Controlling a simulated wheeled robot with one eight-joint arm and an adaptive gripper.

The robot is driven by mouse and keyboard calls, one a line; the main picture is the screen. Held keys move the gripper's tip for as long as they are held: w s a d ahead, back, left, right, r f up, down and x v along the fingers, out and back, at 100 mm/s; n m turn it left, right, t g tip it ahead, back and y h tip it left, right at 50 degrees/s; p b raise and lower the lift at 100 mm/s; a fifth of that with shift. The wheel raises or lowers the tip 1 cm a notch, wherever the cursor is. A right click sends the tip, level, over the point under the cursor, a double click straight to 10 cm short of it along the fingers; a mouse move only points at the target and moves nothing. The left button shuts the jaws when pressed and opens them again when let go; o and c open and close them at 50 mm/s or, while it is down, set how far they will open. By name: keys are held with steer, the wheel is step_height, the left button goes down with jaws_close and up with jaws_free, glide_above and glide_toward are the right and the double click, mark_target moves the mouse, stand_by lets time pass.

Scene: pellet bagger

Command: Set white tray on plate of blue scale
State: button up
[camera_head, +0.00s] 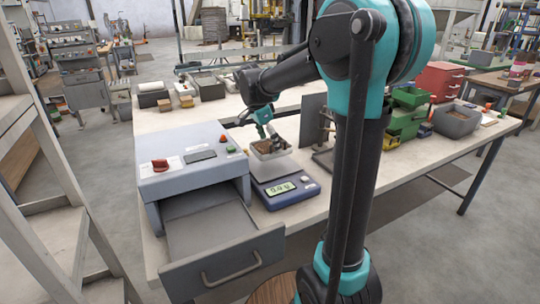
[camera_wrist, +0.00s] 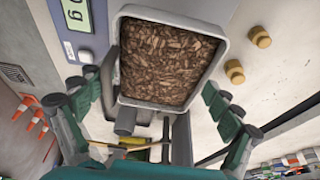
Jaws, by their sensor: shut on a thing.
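The white tray (camera_head: 268,151) is filled with brown chips and shows large in the wrist view (camera_wrist: 222,50). My gripper (camera_head: 262,128) is shut on the tray at its near side; in the wrist view my gripper (camera_wrist: 155,108) reaches in from below. The blue scale (camera_head: 285,198) has a lit display, and its pale plate (camera_head: 278,172) lies under the tray in the head view. The tray overlaps the rear of the plate; I cannot tell whether they touch. In the wrist view the blue scale (camera_wrist: 85,38) is at the upper left.
A grey machine (camera_head: 195,165) with an open drawer (camera_head: 225,262) stands left of the scale. A dark upright panel (camera_head: 312,118) stands close right of the tray. Green bins (camera_head: 408,115) and a grey bin (camera_head: 456,122) are farther right. Several small tan cylinders (camera_wrist: 260,37) lie on the table.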

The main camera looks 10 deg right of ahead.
steer(key=shift+f, duration=2.55)
steer(key=shift+f, duration=0.1)
steer(key=o, duration=1.1)
steer(key=shift+c, duration=0.2)
steer(key=v, duration=1.2)
